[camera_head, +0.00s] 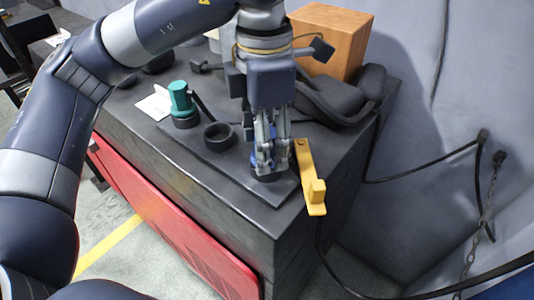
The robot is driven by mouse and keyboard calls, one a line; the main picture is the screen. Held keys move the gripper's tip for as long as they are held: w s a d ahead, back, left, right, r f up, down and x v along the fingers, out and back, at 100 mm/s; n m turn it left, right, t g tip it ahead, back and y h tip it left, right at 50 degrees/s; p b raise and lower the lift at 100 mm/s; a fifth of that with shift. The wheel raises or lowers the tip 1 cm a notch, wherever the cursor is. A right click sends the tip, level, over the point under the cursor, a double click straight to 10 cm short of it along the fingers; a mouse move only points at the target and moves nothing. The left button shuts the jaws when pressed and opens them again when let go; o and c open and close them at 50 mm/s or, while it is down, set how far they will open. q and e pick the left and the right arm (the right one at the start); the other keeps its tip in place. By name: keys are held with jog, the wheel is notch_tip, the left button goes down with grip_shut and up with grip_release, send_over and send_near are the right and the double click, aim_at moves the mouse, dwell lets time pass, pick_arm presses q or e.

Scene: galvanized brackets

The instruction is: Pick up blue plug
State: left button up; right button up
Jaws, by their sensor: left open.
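The blue plug (252,160) sits in a dark round socket (267,177) on the dark bench top, mostly hidden behind my gripper. My left gripper (270,165) points down from above with its fingers around or right beside the plug. The gripper is open. Whether the fingers touch the plug cannot be told. My right gripper is not in view.
A yellow bracket (308,180) lies just right of the gripper, by the bench edge. A teal plug (181,100) and an empty black ring (219,136) stand to the left. A wooden box (330,40) and a dark tool (345,95) are behind.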

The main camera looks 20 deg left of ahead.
pick_arm(q)
grip_shut()
jog(key=shift+r, duration=0.2)
